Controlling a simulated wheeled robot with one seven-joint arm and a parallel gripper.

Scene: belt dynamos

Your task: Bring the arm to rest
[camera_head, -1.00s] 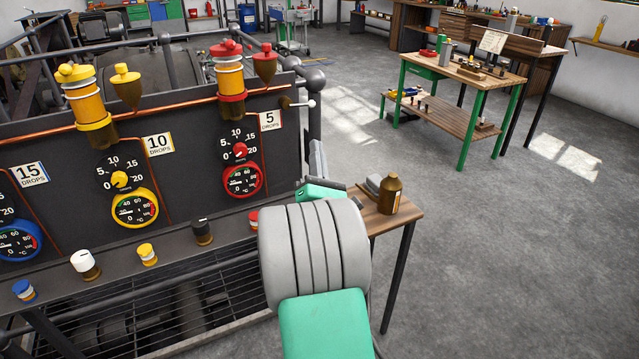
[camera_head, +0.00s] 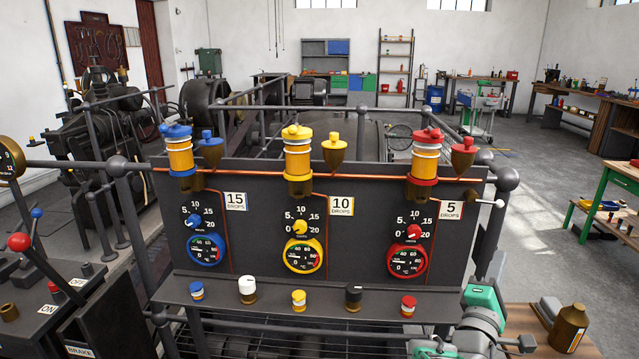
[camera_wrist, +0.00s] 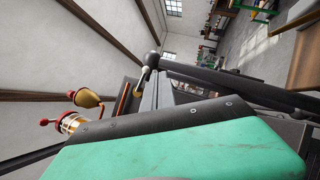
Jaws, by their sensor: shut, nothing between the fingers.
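My gripper (camera_head: 497,264) is at the lower right of the head view, its grey fingers pointing up beside the right end of the dark lubricator panel (camera_head: 330,215). My green and grey arm links are folded close below it. In the wrist view my gripper (camera_wrist: 158,92) shows as narrow grey fingers beyond its green housing, shut and empty. A valve handle with a pale knob (camera_head: 499,203) is above the fingers in the head view. I cannot tell how far the fingers are from the panel.
Several capped jars, one white-capped (camera_head: 247,290), stand on the panel's ledge. A brown bottle (camera_head: 567,329) stands on a small wooden table (camera_head: 520,318) at right. A control desk with a red-knobbed lever (camera_head: 19,242) is at left. Open floor (camera_head: 540,190) lies at right.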

